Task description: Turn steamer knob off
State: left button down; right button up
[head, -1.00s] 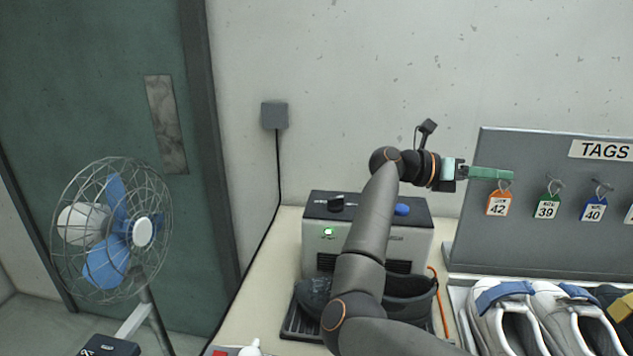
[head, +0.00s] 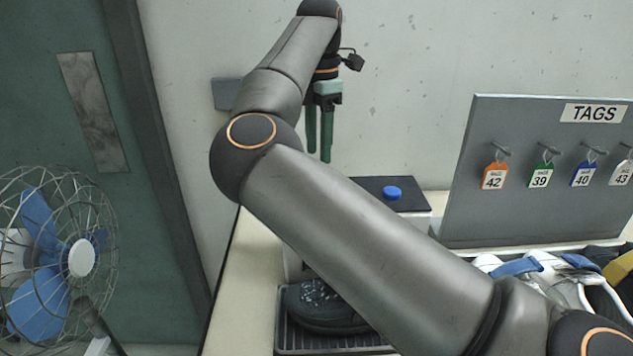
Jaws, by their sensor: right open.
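The steamer (head: 410,198) is a box with a dark top on the bench against the wall. A blue button (head: 392,193) shows on its top right. My right arm covers most of the steamer's front, and the black knob and the green light are hidden behind it. My right gripper (head: 319,158) has green fingers pointing down, open and empty, above the left part of the steamer. I cannot tell how far it is from the knob. My left gripper is not in view.
A dark shoe (head: 325,310) sits on a slotted tray (head: 330,343) before the steamer. A grey TAGS board (head: 530,205) with hanging tags stands at right, with white shoes (head: 550,285) below. A fan (head: 60,260) stands at left, and a wall box (head: 226,94) is behind my arm.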

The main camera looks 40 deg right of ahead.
notch_tip(320, 180, down, 8)
jog(key=shift+f, duration=0.1)
dwell(0.4)
grip_shut()
dwell(0.4)
